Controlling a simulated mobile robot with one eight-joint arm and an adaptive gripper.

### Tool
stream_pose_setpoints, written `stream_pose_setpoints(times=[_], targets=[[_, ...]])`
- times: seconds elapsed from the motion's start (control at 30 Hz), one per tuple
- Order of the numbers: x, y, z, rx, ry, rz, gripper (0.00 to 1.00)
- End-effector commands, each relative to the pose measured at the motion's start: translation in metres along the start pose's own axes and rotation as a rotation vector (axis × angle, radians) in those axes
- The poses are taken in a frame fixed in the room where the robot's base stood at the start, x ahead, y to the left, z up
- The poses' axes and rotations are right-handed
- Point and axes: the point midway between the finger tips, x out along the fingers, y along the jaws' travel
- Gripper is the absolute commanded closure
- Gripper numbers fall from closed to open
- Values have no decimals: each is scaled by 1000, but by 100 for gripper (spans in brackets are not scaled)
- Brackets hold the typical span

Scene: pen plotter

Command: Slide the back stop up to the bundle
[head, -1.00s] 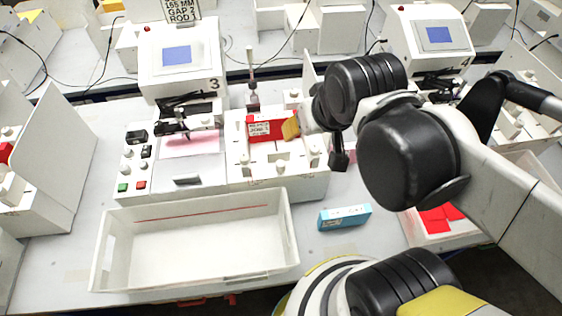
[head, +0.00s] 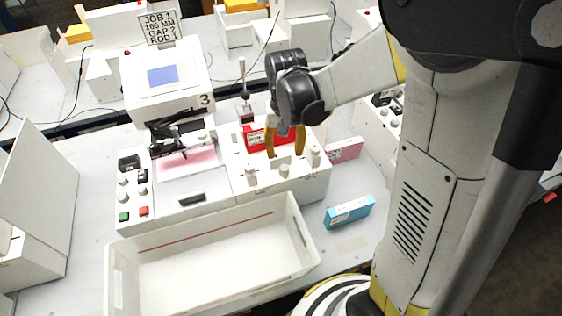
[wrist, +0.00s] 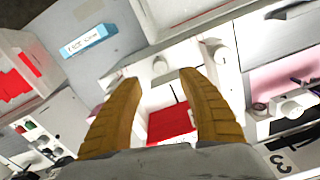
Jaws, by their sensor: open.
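The red bundle (head: 257,136), with a white label, lies in the white feed bed (head: 235,178) to the right of the plotter head (head: 168,98). It also shows as a red face (wrist: 172,122) between my fingers in the wrist view. My gripper (head: 285,152) is open, its two yellow fingers pointing down at the bundle's right end and hiding part of it. In the wrist view my gripper (wrist: 160,82) has nothing between its fingertips that I can see it touch. White blocks and knobs stand around the bundle; I cannot tell for certain which is the back stop.
An open white tray (head: 128,272) stands in front of the machine. A blue box (head: 349,212) and a pink box (head: 345,150) lie on the table to the right. An upright lever (head: 243,85) rises behind the bundle. Buttons (head: 144,211) are at the front left.

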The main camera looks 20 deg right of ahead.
Motion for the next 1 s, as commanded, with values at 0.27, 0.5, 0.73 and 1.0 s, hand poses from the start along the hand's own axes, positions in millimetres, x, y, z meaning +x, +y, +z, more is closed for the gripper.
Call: stream_pose_setpoints(times=[0.27, 0.5, 0.73, 1.0], targets=[[58, 0, -1, -1, 1, 0, 52], [83, 0, 0, -1, 2, 0, 52], [86, 0, 0, -1, 2, 0, 52], [86, 0, 0, -1, 2, -1, 100]])
